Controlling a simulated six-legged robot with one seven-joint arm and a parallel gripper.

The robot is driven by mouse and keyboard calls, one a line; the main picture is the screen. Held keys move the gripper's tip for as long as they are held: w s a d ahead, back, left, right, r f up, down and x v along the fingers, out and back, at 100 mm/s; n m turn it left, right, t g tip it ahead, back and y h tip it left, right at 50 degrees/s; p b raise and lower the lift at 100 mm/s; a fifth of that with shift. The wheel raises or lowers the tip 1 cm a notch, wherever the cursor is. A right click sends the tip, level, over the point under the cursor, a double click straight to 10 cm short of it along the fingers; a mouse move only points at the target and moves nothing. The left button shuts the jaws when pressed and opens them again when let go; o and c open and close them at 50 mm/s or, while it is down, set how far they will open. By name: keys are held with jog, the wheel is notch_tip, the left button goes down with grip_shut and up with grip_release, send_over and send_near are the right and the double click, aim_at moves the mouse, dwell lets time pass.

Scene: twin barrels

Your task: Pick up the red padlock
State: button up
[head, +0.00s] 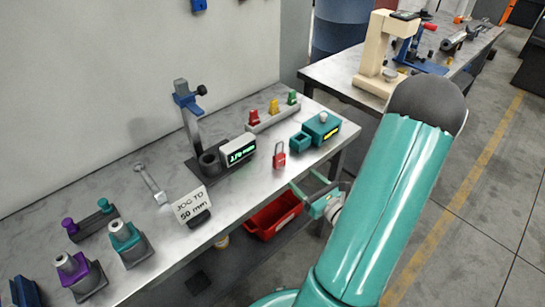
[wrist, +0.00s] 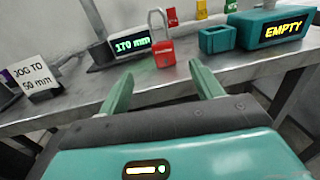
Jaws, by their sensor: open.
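The red padlock (head: 279,160) stands upright on the metal bench near its front edge, its grey shackle up. In the wrist view the padlock (wrist: 163,52) is beyond the fingertips and roughly between them, slightly left of centre. My gripper (wrist: 160,82) is open and empty, its two green fingers spread apart. In the head view my gripper (head: 318,195) is at the bench's front edge, nearer than the padlock and apart from it. My teal arm reaches in from the lower right.
A display gauge stand (head: 238,150) is left of the padlock, and a teal box (head: 321,128) reading "EMPTY" is right. Behind are coloured tags on a rail (head: 273,110). A sign (head: 191,205) stands at left; a red bin (head: 273,216) is below the bench.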

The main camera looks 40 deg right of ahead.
aim_at(279, 155)
jog(key=w, duration=0.4)
jog(key=w+d, duration=0.1)
jog(key=w, duration=0.8)
jog(key=shift+w+d+r, duration=0.1)
jog(key=shift+w+d, duration=0.15)
jog(key=c, duration=1.1)
jog(key=shift+r, duration=0.15)
